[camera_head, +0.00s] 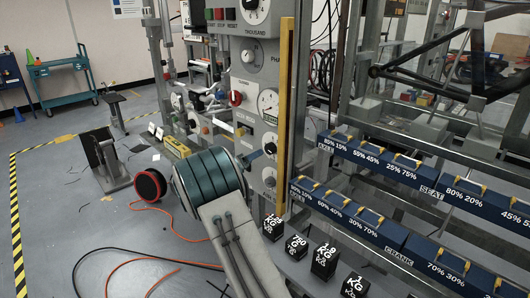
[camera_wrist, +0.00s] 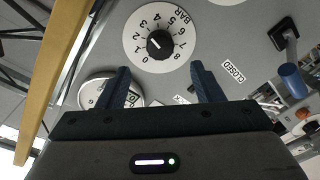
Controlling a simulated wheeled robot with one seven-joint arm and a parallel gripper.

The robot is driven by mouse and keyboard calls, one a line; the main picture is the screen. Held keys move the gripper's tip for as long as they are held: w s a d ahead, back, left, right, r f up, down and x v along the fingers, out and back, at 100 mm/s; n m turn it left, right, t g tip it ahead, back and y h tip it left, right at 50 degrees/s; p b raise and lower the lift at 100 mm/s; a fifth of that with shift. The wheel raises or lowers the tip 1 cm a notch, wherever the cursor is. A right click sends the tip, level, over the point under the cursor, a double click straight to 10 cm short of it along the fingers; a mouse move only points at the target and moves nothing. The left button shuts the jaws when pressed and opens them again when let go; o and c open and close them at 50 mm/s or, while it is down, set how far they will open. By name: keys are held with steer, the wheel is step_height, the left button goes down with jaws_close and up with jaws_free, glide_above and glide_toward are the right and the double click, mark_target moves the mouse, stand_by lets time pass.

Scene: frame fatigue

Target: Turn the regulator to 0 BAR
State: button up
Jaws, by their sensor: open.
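The regulator (camera_wrist: 160,44) is a round white dial with a black centre knob, numbers 0 to 8 and the word BAR, seen in the wrist view. Its 0 lies at the lower left. The knob's light mark seems to point to the upper left, but the exact reading is too small to be sure. It also shows on the grey panel in the head view (camera_head: 270,144). My gripper (camera_wrist: 160,68) is open and empty. Its two dark blue fingers point toward the panel, set wide apart, with the knob between them and beyond their tips. They appear apart from it.
A round gauge (camera_wrist: 98,90) is partly hidden by the left finger. A blue-handled lever (camera_wrist: 290,76) sticks out near a CLOSED label (camera_wrist: 233,71). A yellow upright bar (camera_head: 285,110) stands beside the panel. Labelled black weights (camera_head: 325,262) stand low at the front.

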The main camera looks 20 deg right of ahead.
mark_target(268, 150)
steer(key=x, duration=0.7)
steer(key=shift+d, duration=0.2)
steer(key=c, duration=1)
